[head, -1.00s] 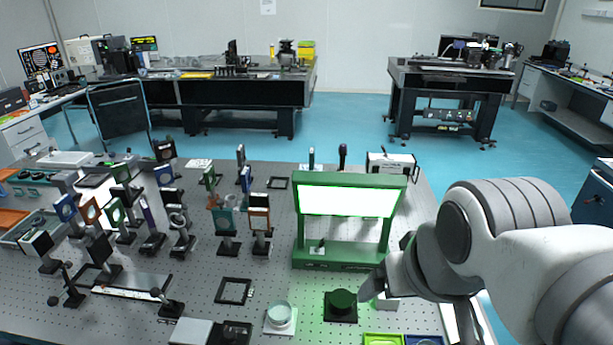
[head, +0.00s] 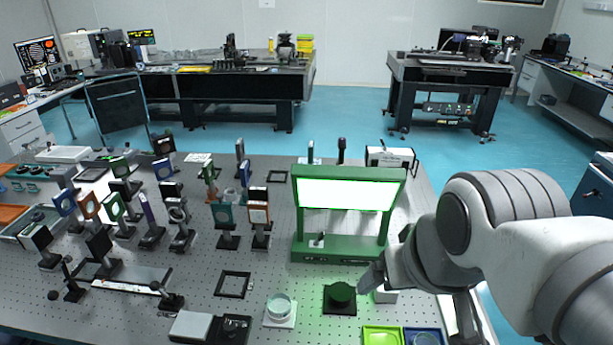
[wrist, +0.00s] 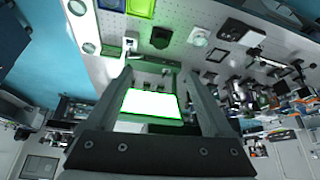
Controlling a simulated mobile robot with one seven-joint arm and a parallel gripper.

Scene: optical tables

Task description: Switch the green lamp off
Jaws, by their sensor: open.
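The green lamp (head: 347,252) stands on the near optical table, a green frame with a bright, lit white panel (head: 345,194) at the top. A small pale switch lever (head: 318,241) rises from the left part of its base. The lamp also shows in the wrist view, inverted, its lit panel (wrist: 152,104) seen between the fingers. My gripper (wrist: 158,76) is open and empty there. In the head view my gripper (head: 373,275) is at the lamp's right front, apart from the lever; the arm hides part of it.
A black round mount (head: 340,293) and a glass dish on a white base (head: 279,309) stand in front of the lamp. Yellow-green (head: 382,337) and blue (head: 422,338) trays are at the front edge. Several optics mounts crowd the left. A white box (head: 391,158) stands behind.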

